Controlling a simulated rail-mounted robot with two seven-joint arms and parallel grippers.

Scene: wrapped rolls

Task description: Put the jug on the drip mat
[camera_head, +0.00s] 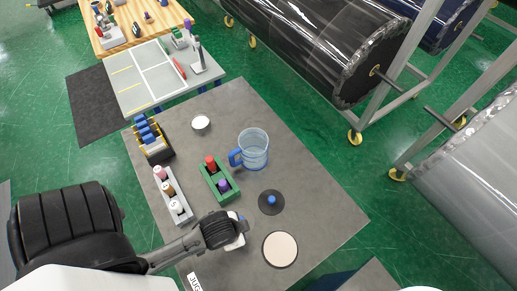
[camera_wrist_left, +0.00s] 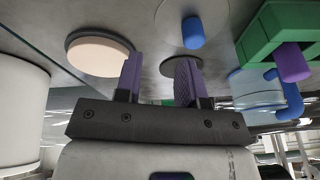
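The jug (camera_head: 254,150) is translucent blue with a blue handle (camera_head: 235,157) on its left and stands upright on the grey table. It also shows in the left wrist view (camera_wrist_left: 255,93). The pale round disc with a dark rim, apparently the drip mat (camera_head: 280,249), lies near the front right edge and is bare; it shows at the left in the wrist view (camera_wrist_left: 100,55). My left gripper (camera_head: 237,235) is left of the mat, apart from the jug. Its two fingers (camera_wrist_left: 160,75) are spread with nothing visibly held. My right gripper is not in view.
A dark disc with a blue knob (camera_head: 271,202) lies between jug and mat. A green tray (camera_head: 217,180) with red and purple items stands left of the jug. A grey rack of bottles (camera_head: 173,194), a yellow-black bin (camera_head: 154,146) and a white cup (camera_head: 201,123) are farther left.

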